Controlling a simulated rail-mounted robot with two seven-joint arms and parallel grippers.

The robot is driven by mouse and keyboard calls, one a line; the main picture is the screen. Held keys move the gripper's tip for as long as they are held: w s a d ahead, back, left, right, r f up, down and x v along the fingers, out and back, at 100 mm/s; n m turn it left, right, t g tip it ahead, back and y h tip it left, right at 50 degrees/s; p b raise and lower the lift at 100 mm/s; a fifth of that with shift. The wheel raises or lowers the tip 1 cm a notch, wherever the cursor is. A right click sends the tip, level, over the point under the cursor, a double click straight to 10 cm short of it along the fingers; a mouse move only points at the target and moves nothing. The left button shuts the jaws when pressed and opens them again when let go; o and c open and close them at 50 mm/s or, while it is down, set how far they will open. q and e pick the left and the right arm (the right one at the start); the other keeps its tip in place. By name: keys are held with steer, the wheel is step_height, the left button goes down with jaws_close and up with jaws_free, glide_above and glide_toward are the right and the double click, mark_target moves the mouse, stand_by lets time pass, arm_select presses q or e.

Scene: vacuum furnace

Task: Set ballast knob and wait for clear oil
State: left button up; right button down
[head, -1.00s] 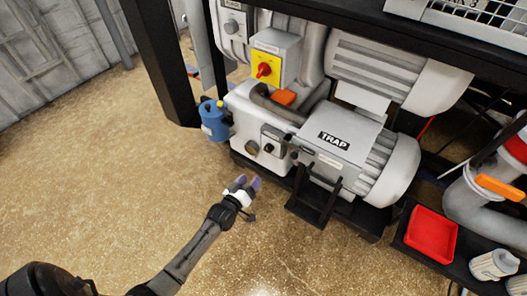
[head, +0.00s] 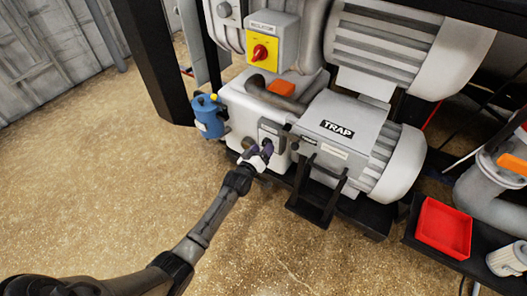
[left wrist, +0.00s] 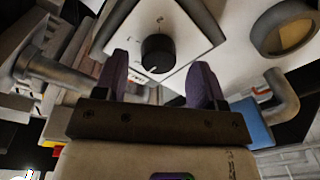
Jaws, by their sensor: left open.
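The black ballast knob (left wrist: 158,53) with a white pointer mark sits on a pale square plate (left wrist: 180,22) in the left wrist view. My left gripper (left wrist: 159,66) is open, its two purple fingers on either side of the knob; I cannot tell whether they touch it. In the head view my left gripper (head: 262,150) is at the front of the pale pump housing (head: 236,100) and largely hides the knob. My right gripper is not in view.
A blue canister (head: 208,118) hangs left of the pump. A yellow isolator with red switch (head: 260,52) is above. The TRAP unit (head: 345,125) and a black bracket (head: 318,195) stand right. A red tray (head: 443,228) lies farther right. The floor in front is clear.

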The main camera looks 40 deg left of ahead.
arm_select(q)
steer(key=shift+w, duration=0.65)
steer(key=c, duration=0.9)
